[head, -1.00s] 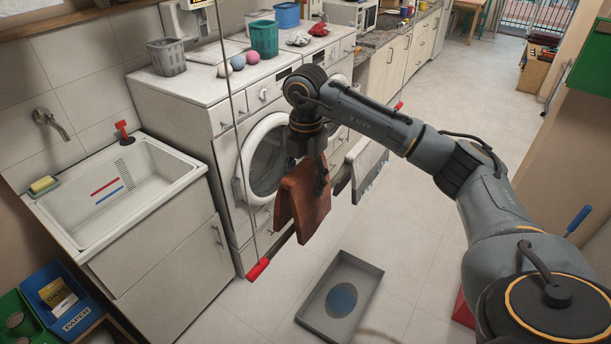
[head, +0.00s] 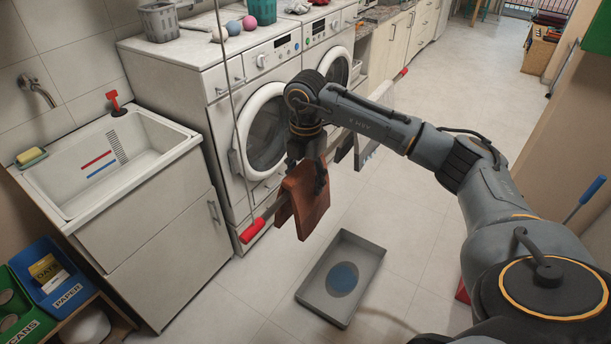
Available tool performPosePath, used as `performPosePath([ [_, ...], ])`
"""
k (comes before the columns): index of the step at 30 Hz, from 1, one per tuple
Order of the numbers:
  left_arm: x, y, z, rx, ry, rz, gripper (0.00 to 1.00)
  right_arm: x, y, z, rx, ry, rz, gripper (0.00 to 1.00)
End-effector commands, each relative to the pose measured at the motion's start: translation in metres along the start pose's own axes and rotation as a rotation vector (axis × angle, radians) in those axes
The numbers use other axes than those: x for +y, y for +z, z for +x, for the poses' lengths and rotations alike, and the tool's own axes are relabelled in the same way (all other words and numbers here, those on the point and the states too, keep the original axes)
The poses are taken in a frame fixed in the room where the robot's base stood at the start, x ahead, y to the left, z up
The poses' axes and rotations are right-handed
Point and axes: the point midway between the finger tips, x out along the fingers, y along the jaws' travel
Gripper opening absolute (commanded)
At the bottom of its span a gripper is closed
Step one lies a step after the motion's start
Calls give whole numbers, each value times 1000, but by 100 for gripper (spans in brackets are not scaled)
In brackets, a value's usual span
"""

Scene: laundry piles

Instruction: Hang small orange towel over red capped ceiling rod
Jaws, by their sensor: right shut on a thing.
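The small orange towel (head: 306,204) hangs folded, with two flaps pointing down, from my right gripper (head: 308,172). The gripper is shut on its upper part. The thin ceiling rod has a red cap (head: 252,231) at its near end and another red cap (head: 403,72) at its far end. The rod runs up and to the right, and its near part passes into the towel between the flaps, so the towel appears to straddle it. The gripper and towel hide whether the fold touches the rod. My left gripper is not in view.
A grey and white cloth (head: 366,146) hangs farther along the rod. A thin wire (head: 226,100) holds up the rod's near end. Washing machines (head: 262,140) and a sink (head: 110,165) stand behind and left. A grey tray (head: 372,265) lies on the floor below.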

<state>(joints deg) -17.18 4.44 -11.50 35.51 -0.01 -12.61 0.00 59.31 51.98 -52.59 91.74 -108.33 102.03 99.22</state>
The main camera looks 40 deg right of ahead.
Motion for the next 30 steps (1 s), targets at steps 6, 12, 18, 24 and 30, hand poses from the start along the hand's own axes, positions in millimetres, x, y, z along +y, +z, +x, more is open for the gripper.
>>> performPosePath([
  [6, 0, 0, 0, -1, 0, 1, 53, 0, 0, 0, 0, 1, 0, 20],
  [12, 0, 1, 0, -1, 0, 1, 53, 0, 0, 0, 0, 0, 0, 83],
  [18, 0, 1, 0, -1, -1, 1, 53, 0, 0, 0, 0, 0, 0, 83],
  [24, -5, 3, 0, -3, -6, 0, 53, 1, 0, -6, -1, 2, 0, 83],
  [30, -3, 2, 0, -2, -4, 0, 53, 1, 0, -41, -1, 5, -1, 83],
])
